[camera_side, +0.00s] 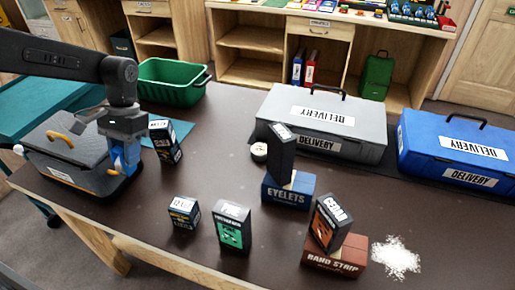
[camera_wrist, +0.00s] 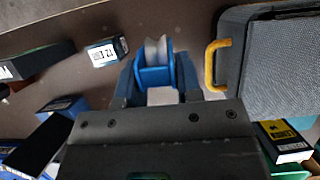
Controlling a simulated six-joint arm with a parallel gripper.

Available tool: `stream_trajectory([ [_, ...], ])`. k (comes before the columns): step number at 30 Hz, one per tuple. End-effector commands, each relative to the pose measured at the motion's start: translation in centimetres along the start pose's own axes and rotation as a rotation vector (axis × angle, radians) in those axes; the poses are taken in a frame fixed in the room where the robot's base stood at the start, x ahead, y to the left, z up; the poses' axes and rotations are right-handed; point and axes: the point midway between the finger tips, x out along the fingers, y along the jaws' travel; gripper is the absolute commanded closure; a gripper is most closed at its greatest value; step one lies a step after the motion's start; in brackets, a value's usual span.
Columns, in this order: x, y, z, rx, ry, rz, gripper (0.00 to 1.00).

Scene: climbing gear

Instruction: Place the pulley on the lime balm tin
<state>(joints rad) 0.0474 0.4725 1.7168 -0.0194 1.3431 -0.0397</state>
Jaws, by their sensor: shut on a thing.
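My gripper (camera_side: 125,165) hangs at the left of the table, by the right end of a grey case. It is shut on the pulley (camera_side: 123,155), a blue body with a pale wheel. In the wrist view the pulley (camera_wrist: 155,68) sits between the two fingers of my gripper (camera_wrist: 158,82). A small round tin (camera_side: 259,152) with a pale top stands beside a dark box near the middle back of the table. I cannot make out its label or a lime colour, so I cannot tell whether it is the lime balm tin.
The grey case (camera_side: 75,165) has yellow handles. A black box (camera_side: 165,142) stands close right of my gripper. Stacked boxes rest on the EYELETS box (camera_side: 288,192) and BAND STRIP box (camera_side: 335,256). White powder (camera_side: 397,257) lies at right. The table's middle is clear.

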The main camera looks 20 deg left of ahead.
Motion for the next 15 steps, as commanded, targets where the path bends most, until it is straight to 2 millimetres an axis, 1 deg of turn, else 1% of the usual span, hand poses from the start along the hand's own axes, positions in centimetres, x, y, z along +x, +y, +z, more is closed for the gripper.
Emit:
stream_trajectory([
  [1,-1.2,0.0,0.4,0.0,0.005,0.0,0.92],
  [6,-4.5,0.0,1.9,0.001,0.003,0.0,0.92],
  [9,-4.5,0.4,0.2,-0.1,-0.003,0.042,0.92],
  [15,-5.5,1.3,-2.7,-0.322,-0.002,0.134,0.92],
])
